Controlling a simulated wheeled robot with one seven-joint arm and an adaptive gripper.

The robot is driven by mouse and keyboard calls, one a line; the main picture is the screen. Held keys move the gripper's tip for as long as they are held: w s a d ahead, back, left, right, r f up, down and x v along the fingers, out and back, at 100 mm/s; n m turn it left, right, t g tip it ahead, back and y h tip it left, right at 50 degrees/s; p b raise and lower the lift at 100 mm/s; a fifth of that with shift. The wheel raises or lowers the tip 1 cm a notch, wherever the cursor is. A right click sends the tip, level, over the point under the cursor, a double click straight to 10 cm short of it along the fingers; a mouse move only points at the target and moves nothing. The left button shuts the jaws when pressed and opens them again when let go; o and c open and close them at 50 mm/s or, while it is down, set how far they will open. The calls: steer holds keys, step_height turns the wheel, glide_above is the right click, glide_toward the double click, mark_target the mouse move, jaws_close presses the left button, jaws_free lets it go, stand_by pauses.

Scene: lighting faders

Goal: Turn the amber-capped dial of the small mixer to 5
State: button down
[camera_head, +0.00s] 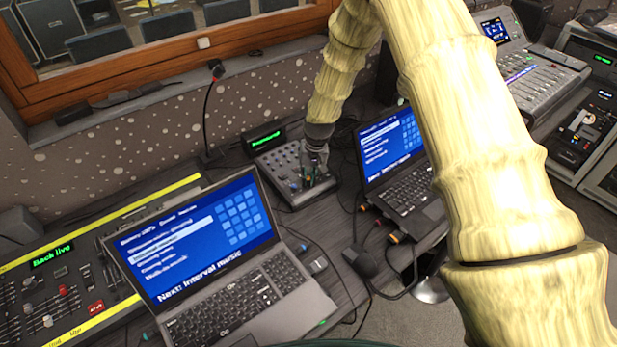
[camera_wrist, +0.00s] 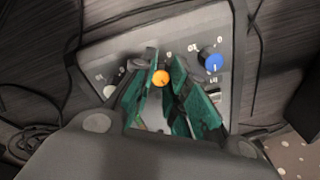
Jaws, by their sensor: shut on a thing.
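The small mixer (camera_head: 268,159) is a grey panel on the desk between the two laptops. In the wrist view its panel (camera_wrist: 120,50) fills the middle. The amber-capped dial (camera_wrist: 161,77) sits between the green-padded fingers of my gripper (camera_wrist: 163,82), which is shut on it. The amber cap shows a small pointer mark, but its reading is too small to tell. A blue-capped dial (camera_wrist: 212,62) stands to the right, apart from the fingers. In the head view my gripper (camera_head: 314,180) is low over the mixer's right side and hides part of it.
An open laptop (camera_head: 216,240) stands in front to the left and another (camera_head: 393,150) to the right. A microphone (camera_head: 217,68) on a thin stem rises behind. A green-lit display (camera_head: 266,141) is at the mixer's back. Cables and a dark mouse (camera_head: 358,258) lie in front.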

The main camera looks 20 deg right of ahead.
steer(key=shift+w+m, duration=0.1)
steer(key=shift+m, duration=0.9)
steer(key=shift+d+r, duration=0.1)
steer(key=c, duration=1.3)
jaws_free()
steer(key=shift+c, duration=0.2)
step_height(320, 180, up, 12)
steer(key=s+d, duration=0.1)
steer(key=shift+s, duration=0.35)
